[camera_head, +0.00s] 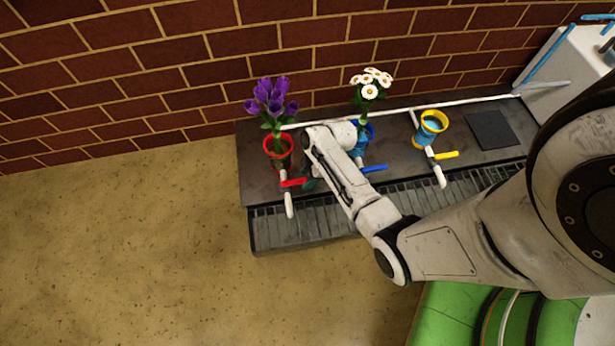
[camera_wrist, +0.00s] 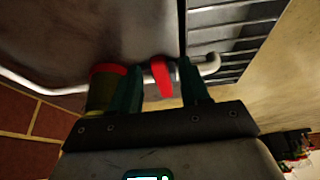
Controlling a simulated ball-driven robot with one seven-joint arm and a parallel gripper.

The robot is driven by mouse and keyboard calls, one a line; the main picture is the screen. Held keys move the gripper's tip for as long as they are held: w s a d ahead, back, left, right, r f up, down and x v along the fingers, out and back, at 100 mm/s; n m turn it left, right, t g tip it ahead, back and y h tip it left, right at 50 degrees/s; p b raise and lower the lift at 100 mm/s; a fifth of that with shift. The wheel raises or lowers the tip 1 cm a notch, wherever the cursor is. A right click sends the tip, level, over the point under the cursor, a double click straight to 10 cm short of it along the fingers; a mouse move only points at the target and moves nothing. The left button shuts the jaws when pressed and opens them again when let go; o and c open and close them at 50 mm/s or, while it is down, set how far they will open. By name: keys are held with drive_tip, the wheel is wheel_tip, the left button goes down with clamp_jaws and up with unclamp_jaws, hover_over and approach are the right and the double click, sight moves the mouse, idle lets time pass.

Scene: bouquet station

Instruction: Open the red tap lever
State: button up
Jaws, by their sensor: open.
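The red tap lever (camera_head: 294,182) sits on the white tap (camera_head: 288,205) below the red pot, and points to the right in the head view. In the wrist view, the red lever (camera_wrist: 162,77) shows between the two dark green fingers of my gripper (camera_wrist: 158,66). The fingers are apart, and the lever appears nearer the right finger; I cannot tell whether they touch. In the head view my gripper (camera_head: 309,184) is mostly hidden behind my arm, with a bit of green beside the lever's right end.
A red pot (camera_head: 279,158) with purple flowers stands behind the tap. To the right are a blue pot (camera_head: 369,129) with white flowers, a blue lever (camera_head: 375,168), a yellow-rimmed pot (camera_head: 429,134) and a yellow lever (camera_head: 446,155). A slotted drain (camera_head: 270,232) runs along the front.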

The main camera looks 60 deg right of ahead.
clamp_jaws()
idle(0.5)
